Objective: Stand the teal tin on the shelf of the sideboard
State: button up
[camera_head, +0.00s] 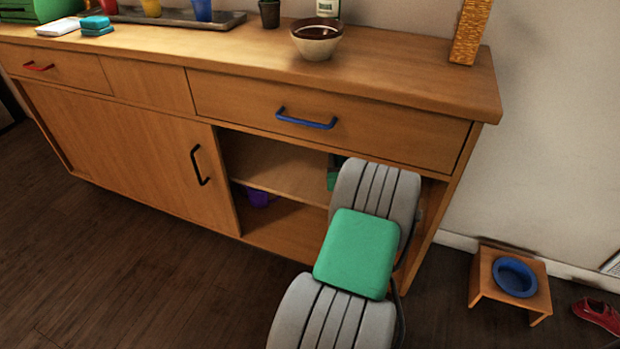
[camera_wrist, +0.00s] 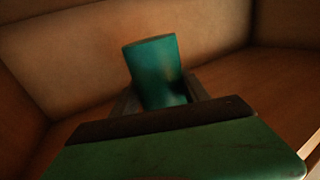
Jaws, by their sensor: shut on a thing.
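The teal tin (camera_wrist: 152,65) is between the fingers of my gripper (camera_wrist: 160,98) in the wrist view. My gripper is shut on it, inside the open compartment of the sideboard (camera_head: 130,140). The tin leans slightly in the wrist picture, and its lower end is hidden by my gripper. In the head view only a sliver of the tin (camera_head: 332,179) shows beside my arm, above the shelf (camera_head: 275,176). I cannot tell whether it touches the shelf.
A purple thing (camera_head: 257,197) lies in the lower space under the shelf. The sliding door with a black handle (camera_head: 200,166) stands to the left of the opening. A drawer with a blue handle (camera_head: 306,119) is above. A bowl (camera_head: 316,45) stands on top.

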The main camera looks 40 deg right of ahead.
jog(key=shift+s+d+f, duration=0.25)
jog(key=shift+d+f, duration=0.15)
jog(key=shift+d, duration=0.05)
notch_tip(320, 180, down, 9)
jog(key=b, duration=0.5)
jog(key=shift+f, duration=0.15)
jog(key=o, duration=1.4)
jog(key=shift+o, duration=0.2)
